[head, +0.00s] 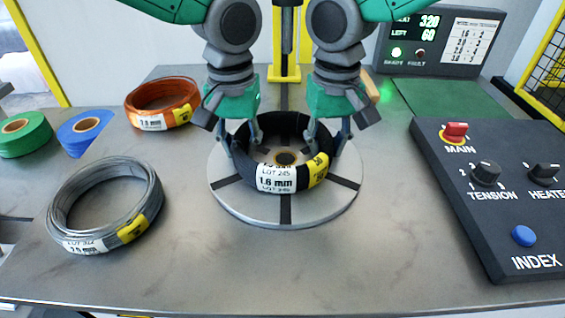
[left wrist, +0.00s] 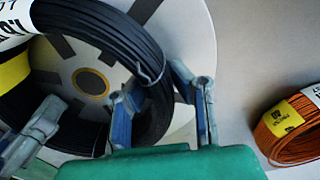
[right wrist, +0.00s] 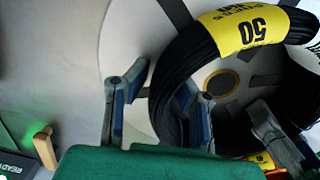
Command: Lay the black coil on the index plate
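The black coil (head: 241,167) with white and yellow labels lies flat on the round grey index plate (head: 228,202), around its central hub. My left gripper (head: 243,141) is at the coil's left side and my right gripper (head: 328,143) at its right side. Each has one finger at the inner side of the coil wall and one outside. In the left wrist view, a gap shows between the outer finger and the coil (left wrist: 95,30). The right wrist view shows a similar gap beside the coil (right wrist: 175,65). Both grippers look open. Finger contact is unclear.
A grey wire coil (head: 65,200) and an orange coil (head: 162,97) lie to the left, with green (head: 25,135) and blue (head: 82,130) rolls. A control panel (head: 480,220) stands at right, a display box (head: 440,40) behind. The front table is clear.

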